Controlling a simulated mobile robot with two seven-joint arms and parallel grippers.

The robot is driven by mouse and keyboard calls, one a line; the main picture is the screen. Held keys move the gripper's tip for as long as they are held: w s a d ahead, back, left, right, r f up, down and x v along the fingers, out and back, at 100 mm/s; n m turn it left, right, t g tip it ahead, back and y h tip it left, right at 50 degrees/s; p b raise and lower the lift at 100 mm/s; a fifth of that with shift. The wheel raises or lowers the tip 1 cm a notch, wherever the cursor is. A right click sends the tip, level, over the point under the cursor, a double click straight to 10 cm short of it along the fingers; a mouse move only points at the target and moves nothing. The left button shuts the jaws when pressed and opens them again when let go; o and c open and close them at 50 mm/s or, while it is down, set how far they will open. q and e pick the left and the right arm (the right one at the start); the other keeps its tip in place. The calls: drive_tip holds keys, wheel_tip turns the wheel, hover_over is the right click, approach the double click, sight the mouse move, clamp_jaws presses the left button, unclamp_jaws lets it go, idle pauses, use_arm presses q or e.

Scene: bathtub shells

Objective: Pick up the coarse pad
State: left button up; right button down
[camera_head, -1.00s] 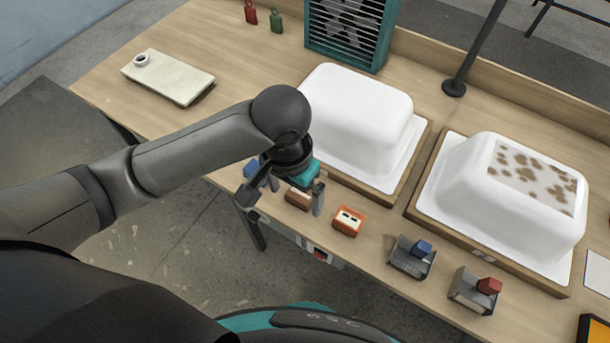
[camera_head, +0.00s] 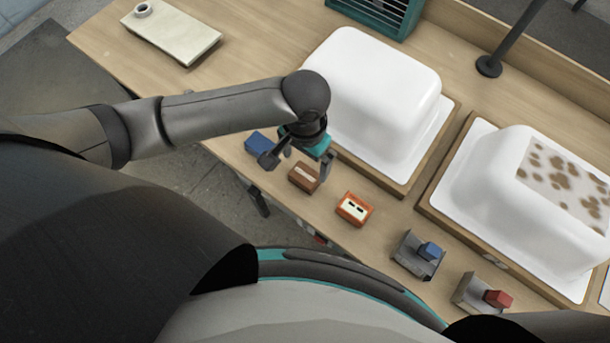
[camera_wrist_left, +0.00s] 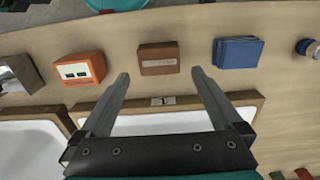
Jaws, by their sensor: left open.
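The brown block with a pale label, which looks like the coarse pad (camera_head: 304,177), lies on the workbench near its front edge. It also shows whole in the left wrist view (camera_wrist_left: 158,59), between and beyond the two fingertips. My left gripper (camera_head: 302,160) is open and empty above the bench, close to the brown block; its spread fingers also show in the left wrist view (camera_wrist_left: 160,78). The fingers do not appear to touch the block. My right gripper is not in view.
A blue pad (camera_head: 259,143) and an orange box (camera_head: 354,209) lie on either side of the brown block. Holders with a blue block (camera_head: 430,251) and a red block (camera_head: 498,299) stand further right. White tub shells (camera_head: 375,85) (camera_head: 510,190) stand behind.

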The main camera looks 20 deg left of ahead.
sight(305, 174)
use_arm(q)
wheel_tip(305, 174, down, 5)
drive_tip(key=shift+s+f+b, duration=0.1)
drive_tip(key=shift+f+b, duration=0.05)
drive_tip(key=shift+b, duration=0.6)
drive_tip(key=c, duration=1.2)
